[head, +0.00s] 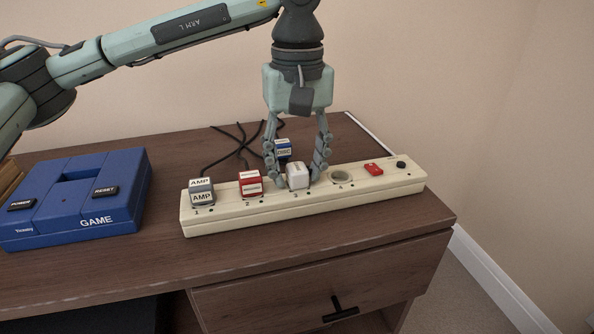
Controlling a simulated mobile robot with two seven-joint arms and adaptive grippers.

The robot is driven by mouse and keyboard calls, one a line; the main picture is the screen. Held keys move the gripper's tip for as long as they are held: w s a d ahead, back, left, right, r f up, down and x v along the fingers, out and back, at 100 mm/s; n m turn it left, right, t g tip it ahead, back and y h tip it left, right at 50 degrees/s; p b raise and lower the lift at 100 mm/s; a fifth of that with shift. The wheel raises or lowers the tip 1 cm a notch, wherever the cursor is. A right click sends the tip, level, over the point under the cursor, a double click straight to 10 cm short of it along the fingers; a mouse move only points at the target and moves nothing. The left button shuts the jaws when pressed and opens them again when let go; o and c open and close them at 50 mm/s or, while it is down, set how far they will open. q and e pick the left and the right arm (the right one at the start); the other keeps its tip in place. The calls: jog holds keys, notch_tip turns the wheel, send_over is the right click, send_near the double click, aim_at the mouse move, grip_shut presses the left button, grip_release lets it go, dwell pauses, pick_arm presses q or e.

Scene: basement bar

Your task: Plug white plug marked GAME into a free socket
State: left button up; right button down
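The white plug (297,175) sits at the position marked 3 on the cream power strip (222,224). Its marking is not legible here, and I cannot tell whether it is fully seated. My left gripper (298,182) points down from above, its two fingers close against the plug's left and right sides, shut on it. A round socket (341,178) just right of the plug is empty. A grey plug marked AMP (202,192) is at position 1 and a red plug (250,184) at position 2. My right gripper is not in view.
A blue plug marked DISC (283,149) is behind the strip, partly between my fingers. Dark cords run behind the strip. A red switch (373,169) and a black knob (401,164) are at its right end. A blue GAME console (75,197) stands left on the wooden desk (300,255).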

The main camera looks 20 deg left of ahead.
pick_arm(q)
notch_tip(320, 180, up, 11)
dwell(0.3)
dwell(0.4)
